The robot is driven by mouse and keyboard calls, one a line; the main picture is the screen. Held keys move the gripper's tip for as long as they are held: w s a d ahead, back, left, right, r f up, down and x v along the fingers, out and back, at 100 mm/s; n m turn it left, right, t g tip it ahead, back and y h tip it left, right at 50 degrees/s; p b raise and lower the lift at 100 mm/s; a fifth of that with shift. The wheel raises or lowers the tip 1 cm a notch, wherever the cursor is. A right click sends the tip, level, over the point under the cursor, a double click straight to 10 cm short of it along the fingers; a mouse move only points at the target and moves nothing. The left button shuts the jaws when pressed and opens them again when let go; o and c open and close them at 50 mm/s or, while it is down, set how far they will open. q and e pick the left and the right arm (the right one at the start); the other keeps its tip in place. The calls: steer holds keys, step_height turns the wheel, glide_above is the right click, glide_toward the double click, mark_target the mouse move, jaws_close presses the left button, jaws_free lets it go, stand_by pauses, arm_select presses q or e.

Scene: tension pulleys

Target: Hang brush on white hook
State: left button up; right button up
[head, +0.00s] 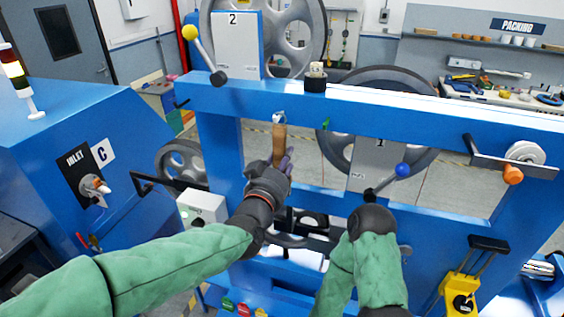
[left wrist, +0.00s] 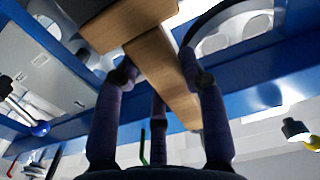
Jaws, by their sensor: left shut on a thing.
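My left gripper (head: 281,166) is shut on a wooden brush (head: 279,142) and holds it upright in front of the blue frame. The brush's upper end is just below a small white hook (head: 279,115) on the frame's top beam; I cannot tell whether they touch. In the left wrist view, the purple-grey fingers (left wrist: 157,85) close around the brush's pale wooden body (left wrist: 165,70), with a wider wooden part at the top. My right arm is folded at the lower middle of the head view, and its gripper is not visible.
The blue frame (head: 430,112) spans the view. A yellow-knobbed lever (head: 190,33) is at upper left, a blue-knobbed lever (head: 402,170) right of the brush, and an orange-handled crank (head: 512,174) at far right.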

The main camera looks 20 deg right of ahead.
arm_select(q)
steer(key=o, duration=1.3)
steer(key=shift+c, duration=0.2)
steer(key=shift+s, duration=0.1)
